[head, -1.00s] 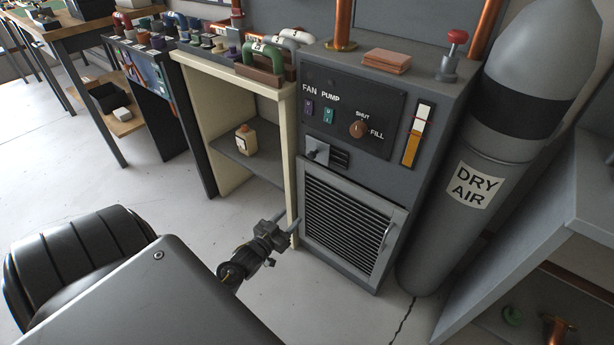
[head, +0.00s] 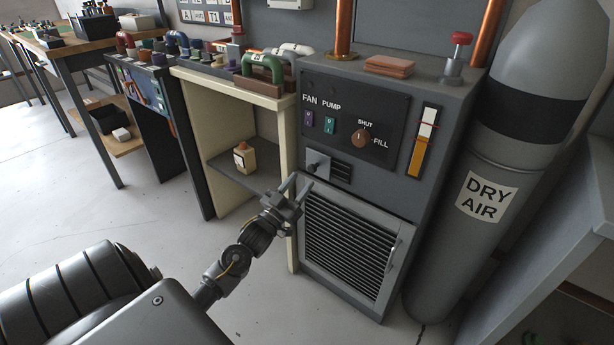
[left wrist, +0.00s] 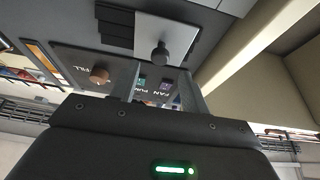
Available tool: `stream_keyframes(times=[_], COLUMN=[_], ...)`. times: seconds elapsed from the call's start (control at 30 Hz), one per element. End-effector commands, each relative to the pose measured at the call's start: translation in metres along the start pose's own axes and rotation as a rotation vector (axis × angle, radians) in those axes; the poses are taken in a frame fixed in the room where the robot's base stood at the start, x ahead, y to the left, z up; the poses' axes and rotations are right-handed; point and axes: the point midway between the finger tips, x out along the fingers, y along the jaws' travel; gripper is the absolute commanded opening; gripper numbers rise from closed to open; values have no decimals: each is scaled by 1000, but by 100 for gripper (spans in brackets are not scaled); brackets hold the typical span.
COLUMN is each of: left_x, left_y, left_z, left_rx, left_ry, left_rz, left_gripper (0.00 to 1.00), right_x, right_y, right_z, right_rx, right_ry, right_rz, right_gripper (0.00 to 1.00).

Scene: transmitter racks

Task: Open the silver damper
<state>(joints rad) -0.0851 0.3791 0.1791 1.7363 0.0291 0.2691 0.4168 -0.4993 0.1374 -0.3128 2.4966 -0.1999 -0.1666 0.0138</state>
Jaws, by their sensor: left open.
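The silver damper (head: 318,163) is a small flat plate with a dark round knob on the front of the grey cabinet. It lies below the fan and pump switches and above the louvred grille. Dark slots (head: 341,172) show just right of the plate. My left gripper (head: 298,186) is open and empty, just below and left of the damper, with its fingers pointing up. In the left wrist view the damper plate (left wrist: 181,34) and its knob (left wrist: 161,54) appear beyond the open fingers, with the knob roughly in line with the gap. My right gripper is not in view.
The louvred grille (head: 348,245) with a handle is below. A brown knob (head: 361,136) and a gauge (head: 422,140) are above and right. A dry air cylinder (head: 485,195) stands at right.

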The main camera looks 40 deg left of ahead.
Motion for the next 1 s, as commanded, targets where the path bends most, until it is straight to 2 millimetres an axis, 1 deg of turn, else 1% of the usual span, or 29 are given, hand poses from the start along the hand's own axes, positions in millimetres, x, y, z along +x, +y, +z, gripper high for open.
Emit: stream_keyframes(times=[0.03, 0.1, 0.2, 0.3, 0.43, 0.63, 0.67, 1.0], left_x=[9, 20, 31, 39, 42, 42, 42, 42], left_y=[0, 0, 0, 0, 0, 0, 0, 0], left_z=[0, 0, 1, 1, 1, 0, 0, 0], left_rx=[0, 0, 0, 0, 0, 0, 0, 0], left_ry=[3, 2, 1, 0, -1, -2, -2, -1], left_rz=[1, 0, -1, -1, 0, 0, 0, 0], left_gripper=[46, 46, 46, 46, 46, 46, 44, 0], right_x=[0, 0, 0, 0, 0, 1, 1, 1], right_y=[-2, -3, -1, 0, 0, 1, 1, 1], right_z=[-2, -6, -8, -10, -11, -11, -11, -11], right_rx=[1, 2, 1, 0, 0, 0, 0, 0], right_ry=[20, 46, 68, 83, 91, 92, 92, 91], right_rz=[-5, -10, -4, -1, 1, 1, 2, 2], right_gripper=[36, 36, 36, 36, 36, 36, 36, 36])
